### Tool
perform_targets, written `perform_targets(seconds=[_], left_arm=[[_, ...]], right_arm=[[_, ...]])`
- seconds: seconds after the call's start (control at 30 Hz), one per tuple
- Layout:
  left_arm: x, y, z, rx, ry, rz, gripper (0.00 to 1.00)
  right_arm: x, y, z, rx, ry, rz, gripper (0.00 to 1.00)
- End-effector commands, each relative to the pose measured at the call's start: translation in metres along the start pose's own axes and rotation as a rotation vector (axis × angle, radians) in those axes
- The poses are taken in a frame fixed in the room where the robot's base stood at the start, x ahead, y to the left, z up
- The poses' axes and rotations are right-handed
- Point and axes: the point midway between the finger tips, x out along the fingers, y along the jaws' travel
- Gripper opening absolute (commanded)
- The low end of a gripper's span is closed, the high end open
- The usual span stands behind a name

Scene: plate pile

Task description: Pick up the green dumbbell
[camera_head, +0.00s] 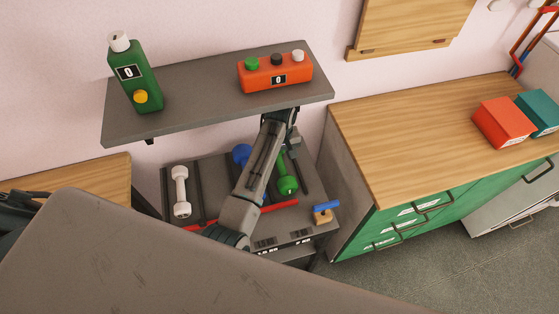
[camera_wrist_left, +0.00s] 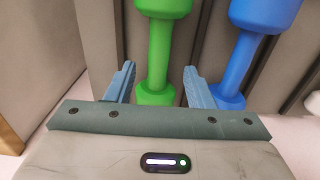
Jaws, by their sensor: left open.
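The green dumbbell (camera_head: 287,183) lies in the rack under the shelf, partly hidden by my left arm in the head view. In the left wrist view the green dumbbell (camera_wrist_left: 156,92) shows its handle and lower end between the two fingers. My left gripper (camera_wrist_left: 160,78) is open, with one blue-grey finger on each side of the dumbbell. I cannot tell whether the fingers touch it. In the head view the gripper (camera_head: 291,138) is at the far end of the rack, under the shelf edge, its fingertips unclear. My right gripper is not in view.
A blue dumbbell (camera_head: 241,154) lies beside the green one, and a white dumbbell (camera_head: 180,192) lies farther left. The grey shelf (camera_head: 190,117) overhangs the rack, holding a green bottle (camera_head: 135,78) and an orange button box (camera_head: 262,75). A wooden-topped cabinet (camera_head: 400,130) stands right.

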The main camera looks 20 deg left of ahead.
Motion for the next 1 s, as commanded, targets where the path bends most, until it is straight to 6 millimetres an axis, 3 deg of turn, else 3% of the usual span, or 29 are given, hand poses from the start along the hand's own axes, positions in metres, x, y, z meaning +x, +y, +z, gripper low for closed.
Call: perform_targets(seconds=[0.23,0.43,0.73,0.9,1.0], left_arm=[[0.025,0.001,-0.001,0.001,-0.002,-0.002,0.48],[0.051,0.001,-0.001,-0.001,0.0,-0.001,0.48],[0.056,0.002,-0.001,-0.001,0.002,0.001,0.48],[0.056,0.002,-0.001,0.0,0.001,0.0,0.15],[0.056,0.001,-0.001,0.0,0.001,0.0,0.0]], right_arm=[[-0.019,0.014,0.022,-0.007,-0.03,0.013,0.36],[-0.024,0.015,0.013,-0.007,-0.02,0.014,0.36],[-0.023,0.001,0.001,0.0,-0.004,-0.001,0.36],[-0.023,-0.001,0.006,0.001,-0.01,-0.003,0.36],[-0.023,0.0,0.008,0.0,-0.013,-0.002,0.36]])
